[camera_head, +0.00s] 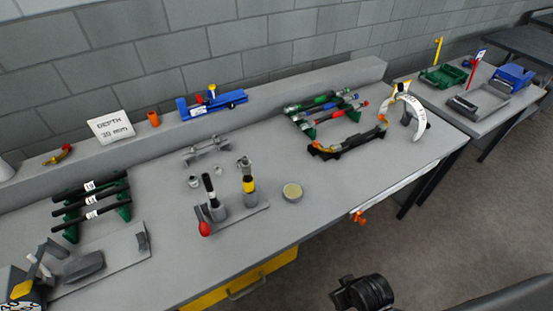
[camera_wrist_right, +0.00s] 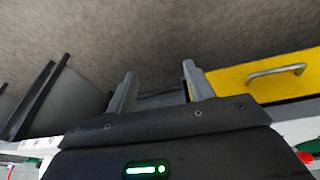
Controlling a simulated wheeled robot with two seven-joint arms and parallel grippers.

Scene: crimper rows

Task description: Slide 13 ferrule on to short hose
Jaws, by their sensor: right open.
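Three black hoses (camera_head: 89,199) with white labels lie across green supports at the left of the bench in the head view. Their label numbers are too small to read surely. Small silvery metal pieces, which look like ferrules, stand near the middle: one (camera_head: 193,182), a second (camera_head: 222,169) and a third (camera_head: 243,161). I cannot tell which is the 13 ferrule. My right gripper (camera_wrist_right: 160,84) is open and empty in the right wrist view, off the bench's front edge and away from hoses and ferrules. My left gripper is not in view.
A white sign (camera_head: 110,126) reads depth 39 or 30 mm. Coloured hoses (camera_head: 322,103) and a white arch (camera_head: 408,118) are at the right. A yellow drawer (camera_wrist_right: 265,78) is below.

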